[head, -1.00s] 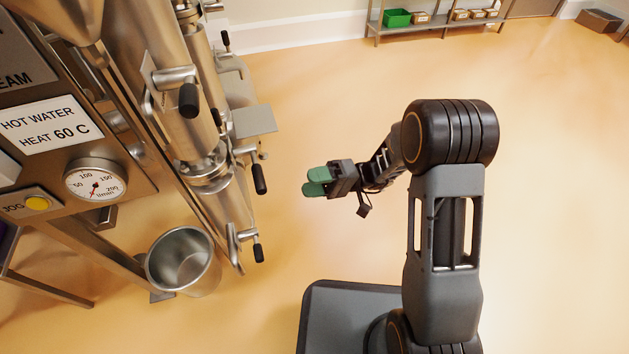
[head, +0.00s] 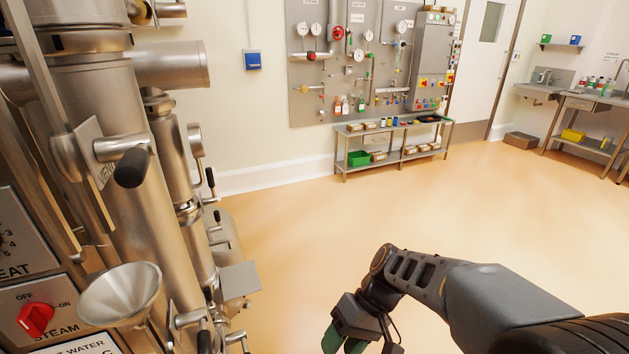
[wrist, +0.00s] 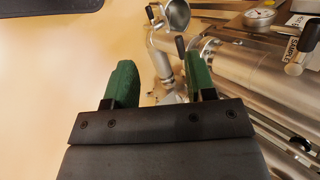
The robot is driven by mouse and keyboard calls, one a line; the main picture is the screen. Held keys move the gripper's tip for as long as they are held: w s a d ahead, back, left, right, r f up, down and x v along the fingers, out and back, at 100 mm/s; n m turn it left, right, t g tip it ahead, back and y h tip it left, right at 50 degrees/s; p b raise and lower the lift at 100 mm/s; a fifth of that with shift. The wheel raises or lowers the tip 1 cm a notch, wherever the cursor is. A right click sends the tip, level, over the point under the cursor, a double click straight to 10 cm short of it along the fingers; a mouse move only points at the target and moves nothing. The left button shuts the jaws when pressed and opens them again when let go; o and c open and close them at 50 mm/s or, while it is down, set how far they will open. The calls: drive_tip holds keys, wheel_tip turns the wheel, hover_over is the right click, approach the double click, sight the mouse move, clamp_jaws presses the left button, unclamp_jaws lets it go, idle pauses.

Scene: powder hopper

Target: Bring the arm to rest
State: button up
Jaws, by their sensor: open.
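My gripper (head: 345,343) is at the bottom edge of the head view, its green fingers partly cut off by the frame. In the wrist view the two green fingers (wrist: 160,88) stand apart with nothing between them. The gripper is open and empty. In the head view it is right of the steel hopper machine (head: 170,200), apart from it, over the floor. In the wrist view steel pipes (wrist: 255,85) and a round gauge (wrist: 260,17) lie beyond and to the right of the fingers.
The machine's black-tipped handles (head: 133,166) and a steel funnel (head: 118,295) jut out at the left. A low steel shelf (head: 395,155) stands by the back wall under a panel of gauges (head: 345,55). The orange floor (head: 400,210) between is clear.

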drive_tip(key=d+r+m+t+h+p, duration=0.1)
drive_tip(key=d+r+t+h+p, duration=0.1)
drive_tip(key=r, duration=0.5)
drive_tip(key=d+r+m+t+h+p, duration=0.1)
drive_tip(key=d+r+t+h+p, duration=0.1)
drive_tip(key=d+r+p, duration=0.3)
drive_tip(key=d+r+m+t+h+p, duration=0.1)
drive_tip(key=d+r+t+h+p, duration=0.1)
drive_tip(key=d+r+t+p, duration=0.2)
drive_tip(key=shift+w+r+m+p, duration=0.4)
drive_tip(key=shift+r+p, duration=0.9)
drive_tip(key=shift+r, duration=1.05)
